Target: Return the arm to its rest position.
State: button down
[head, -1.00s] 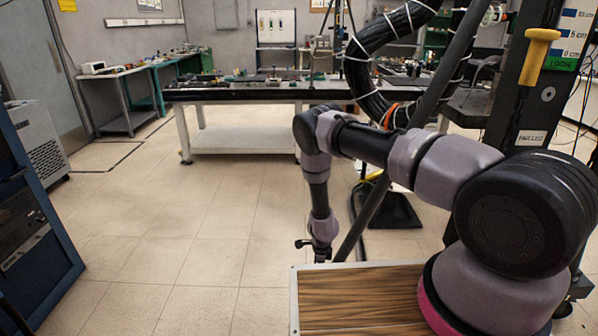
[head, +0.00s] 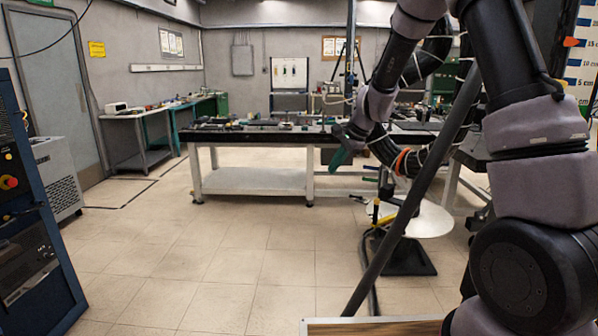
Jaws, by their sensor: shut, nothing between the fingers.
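My arm rises from its base at the lower right in the head view. Its upper links go up past the top edge of the picture, so the bend there is out of sight. The forearm comes back down left of it to the wrist, near the middle of the view. My gripper (head: 341,156) is at the low end of the wrist, small and dark against the long workbench behind it. It looks shut and empty, and its fingers are hard to make out.
A long black-topped workbench (head: 255,135) stands across the back. A slanted dark pole (head: 412,200) and thick black hose are close to the arm. A blue cabinet (head: 30,235) is at left. A wood-topped surface (head: 375,327) is at bottom. Floor at centre left is clear.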

jog(key=s+d+r+n+t, duration=0.1)
jog(key=s+d+r, duration=0.1)
jog(key=s+r, duration=0.3)
jog(key=s+d+r+n, duration=0.2)
jog(key=r, duration=0.5)
jog(key=s+d+r+n+t+h, duration=0.1)
jog(key=s+d+r, duration=0.3)
jog(key=s, duration=0.8)
jog(key=s+d+r+n+t+h, duration=0.1)
jog(key=s+d+r+n, duration=0.3)
jog(key=s, duration=0.8)
jog(key=shift+s+d+r+h, duration=0.15)
jog(key=shift+d+r+h, duration=0.15)
jog(key=shift+d+r, duration=0.5)
jog(key=shift+d+f, duration=0.15)
jog(key=shift+f, duration=0.05)
